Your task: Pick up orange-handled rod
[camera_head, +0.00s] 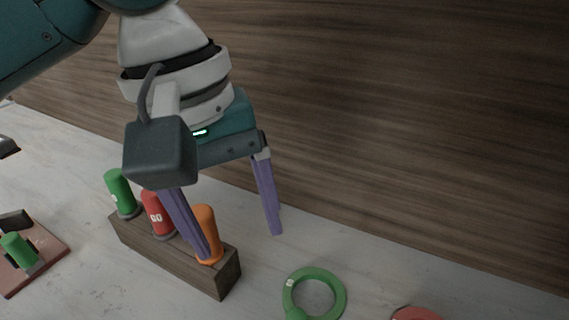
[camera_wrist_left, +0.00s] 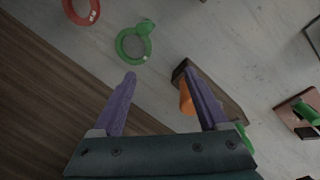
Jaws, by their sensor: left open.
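The orange-handled rod (camera_head: 207,237) stands upright at the right end of a dark wooden block (camera_head: 175,262). A red handle (camera_head: 157,213) and a green handle (camera_head: 118,190) stand beside it in the block. My left gripper (camera_head: 243,244) is open, its two purple fingers apart and empty. One finger crosses in front of the orange handle and hides part of it; I cannot tell whether they touch. The other finger hangs to the right of the block. In the left wrist view the orange handle (camera_wrist_left: 186,99) shows just inside the right finger of the gripper (camera_wrist_left: 160,73). My right gripper is not in view.
A green ring (camera_head: 341,290) lies on the pale tabletop right of the block, and a red ring (camera_head: 414,314) is at the bottom edge. A reddish-brown board (camera_head: 38,266) with a green-handled item (camera_head: 17,249) lies at left. A wood-grain surface (camera_head: 420,120) borders the tabletop.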

